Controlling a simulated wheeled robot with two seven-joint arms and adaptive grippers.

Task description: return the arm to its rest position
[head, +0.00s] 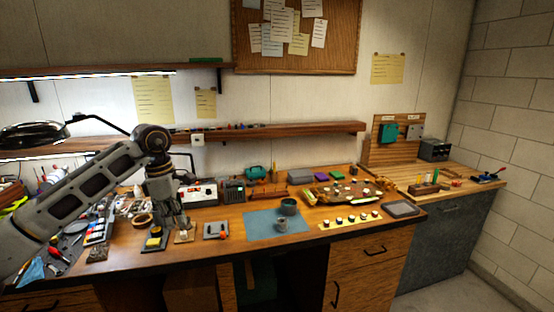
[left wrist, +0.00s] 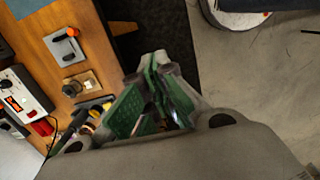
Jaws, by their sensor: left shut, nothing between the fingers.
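My left arm comes in from the left in the head view, with its elbow-like joint raised and the forearm hanging down. My left gripper (head: 180,222) points down over the front left part of the wooden workbench (head: 215,252). In the left wrist view the gripper (left wrist: 158,65) has green inner pads, and its fingers are together with nothing held. There the fingertips show against a dark mat and the bench's edge. My right gripper is in neither view.
Near the gripper are a small yellow-topped holder (head: 154,240) and a grey tray with an orange piece (head: 217,231). A blue mat (head: 262,222) holds a cup (head: 282,225) and a dark pot (head: 289,206). Grey floor lies beyond the bench.

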